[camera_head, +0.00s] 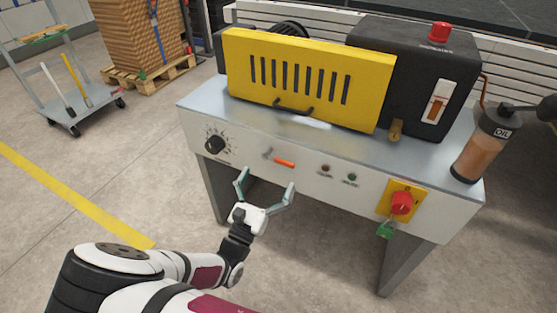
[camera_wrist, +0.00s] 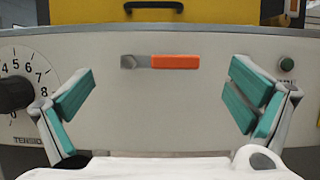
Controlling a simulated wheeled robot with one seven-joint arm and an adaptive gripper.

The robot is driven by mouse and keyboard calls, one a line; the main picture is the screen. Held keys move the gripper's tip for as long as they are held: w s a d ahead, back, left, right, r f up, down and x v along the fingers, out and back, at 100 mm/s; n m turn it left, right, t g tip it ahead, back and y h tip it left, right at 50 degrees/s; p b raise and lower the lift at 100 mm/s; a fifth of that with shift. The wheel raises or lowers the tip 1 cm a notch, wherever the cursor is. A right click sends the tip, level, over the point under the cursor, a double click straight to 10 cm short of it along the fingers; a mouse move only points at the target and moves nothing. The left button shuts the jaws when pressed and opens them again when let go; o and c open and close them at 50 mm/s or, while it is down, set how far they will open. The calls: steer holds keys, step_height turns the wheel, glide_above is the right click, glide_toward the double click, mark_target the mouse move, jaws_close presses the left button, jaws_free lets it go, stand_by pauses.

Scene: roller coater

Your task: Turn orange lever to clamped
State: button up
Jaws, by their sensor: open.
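The orange lever (camera_head: 284,164) is on the pale front panel of the machine, to the right of the tension dial. In the wrist view the lever (camera_wrist: 175,61) lies horizontal, its grey pivot end (camera_wrist: 128,62) at the left and its orange handle pointing right. My gripper (camera_head: 266,190) is in front of the panel, just below the lever in the head view. Its teal-padded fingers (camera_wrist: 160,100) are wide apart with nothing between them, one on either side of the lever in the wrist view. The gripper appears apart from the lever.
A black dial (camera_head: 215,145) is left of the lever, and small indicator buttons (camera_head: 351,177) are right of it. A red rotary switch (camera_head: 401,203) with a green padlock (camera_head: 385,231) is farther right. A yellow guard (camera_head: 305,80) and an oil bottle (camera_head: 486,145) stand on top.

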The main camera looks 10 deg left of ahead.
mark_target(277, 161)
steer(key=shift+b+x, duration=0.55)
steer(key=shift+x, duration=2.6)
steer(key=c, duration=1.7)
